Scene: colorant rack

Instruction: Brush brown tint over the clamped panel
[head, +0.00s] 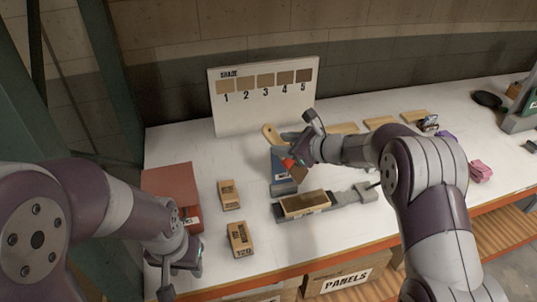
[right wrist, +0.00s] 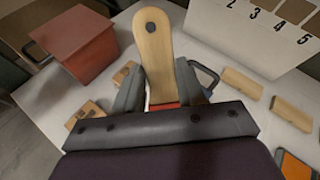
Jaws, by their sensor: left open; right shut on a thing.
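The panel (head: 305,203), a brownish flat piece, lies in a grey clamp (head: 345,197) at the middle of the table. My right gripper (head: 297,152) is shut on a brush with a pale wooden handle (head: 270,134) and a red part, above and behind the panel. In the right wrist view the brush handle (right wrist: 153,50) stands up between the fingers. The brush's bristles are hard to make out. A blue container (head: 279,163) stands behind the clamp, partly hidden by the gripper. My left gripper (head: 182,268) is open and empty at the table's front left edge.
A shade board (head: 265,112) with numbered brown swatches stands at the back. A red box (head: 168,184) and two labelled wooden blocks, one behind (head: 229,194) and one in front (head: 240,239), are on the left. Several pale panels (head: 380,123) lie behind right. A pink object (head: 480,170) lies right.

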